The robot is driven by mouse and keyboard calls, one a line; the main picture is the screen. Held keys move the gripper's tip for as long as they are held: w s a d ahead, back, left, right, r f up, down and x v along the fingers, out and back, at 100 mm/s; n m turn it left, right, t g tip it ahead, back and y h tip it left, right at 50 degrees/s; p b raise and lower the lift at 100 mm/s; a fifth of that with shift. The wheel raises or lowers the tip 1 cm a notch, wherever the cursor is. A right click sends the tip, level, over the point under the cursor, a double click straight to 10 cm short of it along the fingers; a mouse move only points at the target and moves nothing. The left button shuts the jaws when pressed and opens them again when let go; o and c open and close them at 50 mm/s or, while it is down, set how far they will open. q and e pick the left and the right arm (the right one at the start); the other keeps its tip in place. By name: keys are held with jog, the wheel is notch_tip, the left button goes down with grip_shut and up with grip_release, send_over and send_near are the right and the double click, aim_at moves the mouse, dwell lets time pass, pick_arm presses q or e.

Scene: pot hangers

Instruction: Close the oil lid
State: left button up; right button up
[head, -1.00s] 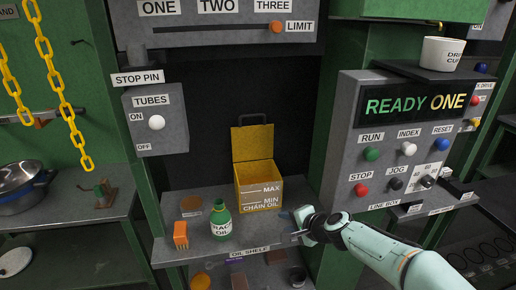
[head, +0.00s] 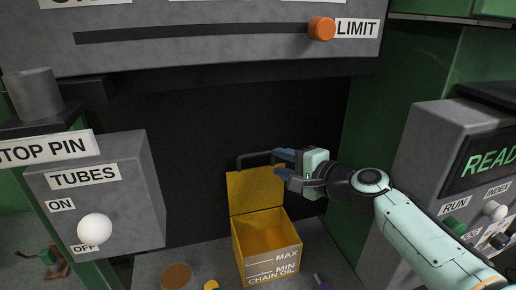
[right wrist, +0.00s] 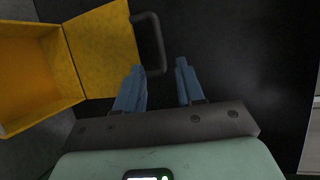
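The yellow chain oil box (head: 268,262) stands on the shelf, marked MAX and MIN. Its yellow lid (head: 255,190) stands raised, open, at the back of the box. A dark handle (head: 254,154) sticks up from the lid's top edge. My right gripper (head: 280,163) is open, right beside the handle. In the right wrist view its two blue fingers (right wrist: 158,78) are apart, and the handle (right wrist: 152,42) lies just ahead, near the left fingertip. I cannot tell whether they touch. The lid (right wrist: 103,45) and the box (right wrist: 35,75) show to the left. My left gripper is not in view.
A grey TUBES switch box (head: 98,200) with a white knob is at left. The limit bar with an orange knob (head: 321,29) is above. A grey control panel (head: 445,150) stands at right. A brown disc (head: 176,276) lies on the shelf left of the box.

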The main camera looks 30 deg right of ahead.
aim_at(259, 155)
jog(key=shift+p+x, duration=0.65)
jog(key=shift+x, duration=2.85)
grip_shut()
